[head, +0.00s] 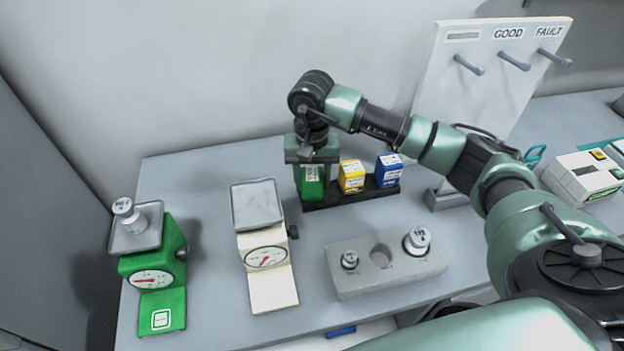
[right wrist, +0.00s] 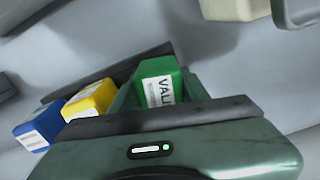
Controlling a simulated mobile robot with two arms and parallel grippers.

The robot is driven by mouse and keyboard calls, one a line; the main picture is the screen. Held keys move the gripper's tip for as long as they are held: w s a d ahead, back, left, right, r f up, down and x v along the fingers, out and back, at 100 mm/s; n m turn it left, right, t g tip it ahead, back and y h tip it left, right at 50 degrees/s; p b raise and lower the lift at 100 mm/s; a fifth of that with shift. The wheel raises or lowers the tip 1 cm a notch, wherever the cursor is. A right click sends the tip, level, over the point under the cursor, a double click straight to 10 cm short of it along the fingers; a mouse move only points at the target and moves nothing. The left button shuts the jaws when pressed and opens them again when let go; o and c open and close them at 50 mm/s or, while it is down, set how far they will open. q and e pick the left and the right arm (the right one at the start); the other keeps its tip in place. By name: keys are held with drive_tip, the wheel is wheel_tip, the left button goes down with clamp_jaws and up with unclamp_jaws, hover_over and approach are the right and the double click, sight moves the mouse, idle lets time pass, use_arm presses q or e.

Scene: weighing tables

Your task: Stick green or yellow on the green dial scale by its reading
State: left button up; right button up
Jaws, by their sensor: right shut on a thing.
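The green dial scale (head: 137,270) stands at the table's left end with a metal weight (head: 128,213) on its pan. Its dial (head: 151,279) has a red needle; the reading is too small to tell. A white square (head: 161,319) marks its front plate. My right gripper (head: 312,160) is shut on the green block (head: 312,186) at the left end of a black rack (head: 346,201). In the right wrist view the green block (right wrist: 163,84) has a label starting "VALI". The yellow block (head: 351,177) and blue block (head: 388,171) sit beside it. My left gripper is out of view.
A cream dial scale (head: 266,275) with an empty pan stands between the green scale and the rack. A grey weight block (head: 385,286) holds two weights around an empty hole. A peg board (head: 470,100) with GOOD and FAULT labels stands behind my right arm.

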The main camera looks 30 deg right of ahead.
drive_tip(key=o, duration=1.3)
drive_tip(key=shift+r, duration=0.1)
